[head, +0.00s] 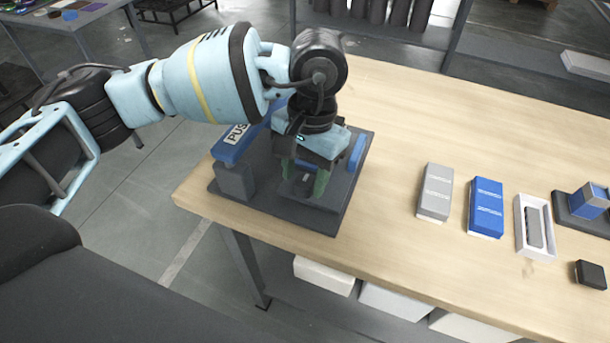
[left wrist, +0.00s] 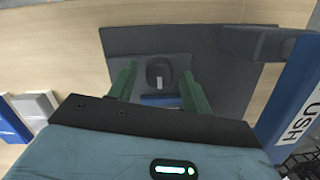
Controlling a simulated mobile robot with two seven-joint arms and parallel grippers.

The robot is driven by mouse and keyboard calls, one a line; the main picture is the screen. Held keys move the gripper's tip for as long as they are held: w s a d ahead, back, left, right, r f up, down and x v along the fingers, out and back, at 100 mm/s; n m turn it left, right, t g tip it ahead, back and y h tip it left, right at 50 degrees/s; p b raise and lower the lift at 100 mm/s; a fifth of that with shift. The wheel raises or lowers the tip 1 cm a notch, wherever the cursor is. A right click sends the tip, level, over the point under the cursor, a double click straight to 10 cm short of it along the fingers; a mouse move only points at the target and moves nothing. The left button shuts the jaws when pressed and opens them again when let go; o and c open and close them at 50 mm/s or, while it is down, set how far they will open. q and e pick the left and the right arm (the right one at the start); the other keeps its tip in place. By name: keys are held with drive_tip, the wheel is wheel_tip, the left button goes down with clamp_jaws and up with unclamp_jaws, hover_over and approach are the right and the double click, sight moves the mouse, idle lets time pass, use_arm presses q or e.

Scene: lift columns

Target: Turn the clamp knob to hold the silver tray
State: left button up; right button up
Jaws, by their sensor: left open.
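A dark fixture plate (head: 255,200) lies at the table's left end, and it also shows in the left wrist view (left wrist: 120,42). In the left wrist view, a round black knob (left wrist: 159,73) with a pale mark sits on a dark block, with a blue strip (left wrist: 160,100) below it. My left gripper (head: 305,180) is over the fixture, pointing down. Its green fingers (left wrist: 158,90) are open, one on each side of the knob, with gaps showing. In the head view the gripper mostly hides the knob. I cannot make out a silver tray.
A blue PUSH bar (head: 234,143) on a dark post stands left of the gripper, and a blue piece (head: 357,152) stands to its right. A grey box (head: 436,191), a blue box (head: 486,206) and a white open box (head: 521,228) stand farther right. The wood between is clear.

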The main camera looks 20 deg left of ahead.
use_arm(q)
drive_tip(key=shift+r+p, duration=0.9)
drive_tip(key=shift+r, duration=1.95)
use_arm(e)
drive_tip(key=shift+w+r, duration=0.4)
drive_tip(key=shift+r, duration=0.25)
drive_tip(key=shift+w+r, duration=0.4)
drive_tip(key=shift+r, duration=0.25)
